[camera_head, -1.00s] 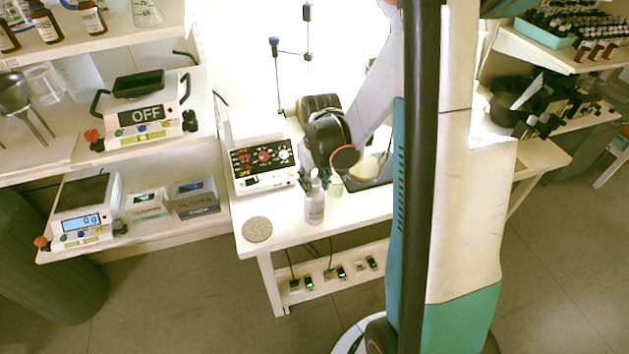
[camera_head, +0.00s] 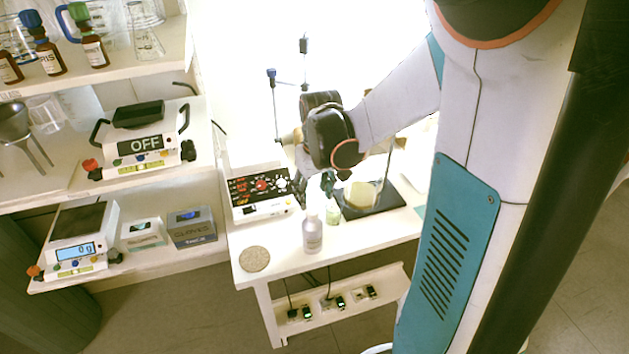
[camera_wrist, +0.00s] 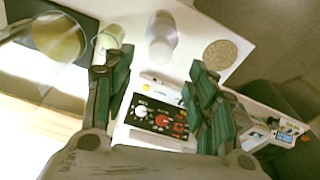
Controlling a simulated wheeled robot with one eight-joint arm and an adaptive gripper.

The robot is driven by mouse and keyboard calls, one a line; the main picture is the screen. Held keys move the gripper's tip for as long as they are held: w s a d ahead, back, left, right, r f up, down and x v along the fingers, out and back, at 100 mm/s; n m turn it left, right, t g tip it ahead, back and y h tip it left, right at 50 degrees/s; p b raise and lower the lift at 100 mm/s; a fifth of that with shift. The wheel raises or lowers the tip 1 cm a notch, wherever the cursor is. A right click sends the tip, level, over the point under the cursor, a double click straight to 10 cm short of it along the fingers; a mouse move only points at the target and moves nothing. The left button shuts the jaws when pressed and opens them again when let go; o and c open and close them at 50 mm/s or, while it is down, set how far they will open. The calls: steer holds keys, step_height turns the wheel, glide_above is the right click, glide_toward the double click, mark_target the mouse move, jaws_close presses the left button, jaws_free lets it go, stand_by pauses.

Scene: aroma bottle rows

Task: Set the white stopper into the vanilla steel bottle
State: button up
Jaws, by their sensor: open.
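A pale grey bottle (camera_head: 312,236) with a narrower whitish top stands upright near the front edge of the white table; its label is unreadable. It also shows in the wrist view (camera_wrist: 161,38), seen from above, beyond my fingertips. I cannot tell whether its pale top is the white stopper, and no separate stopper shows. My gripper (camera_head: 314,187) is just behind and above the bottle in the head view. In the wrist view its two dark green fingers (camera_wrist: 161,68) are spread wide with nothing between them, apart from the bottle.
A small greenish jar (camera_head: 332,214) stands right of the bottle. A dark-based device (camera_head: 385,203) with a pale round piece is further right. A control panel box (camera_head: 262,192) is behind left. A round speckled mat (camera_head: 254,259) lies at the front left. Shelves stand left.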

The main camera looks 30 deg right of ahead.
mark_target(315, 213)
steer(key=shift+s+r, duration=0.15)
steer(key=shift+r, duration=0.9)
steer(key=shift+s+r, duration=0.1)
steer(key=shift+r, duration=0.9)
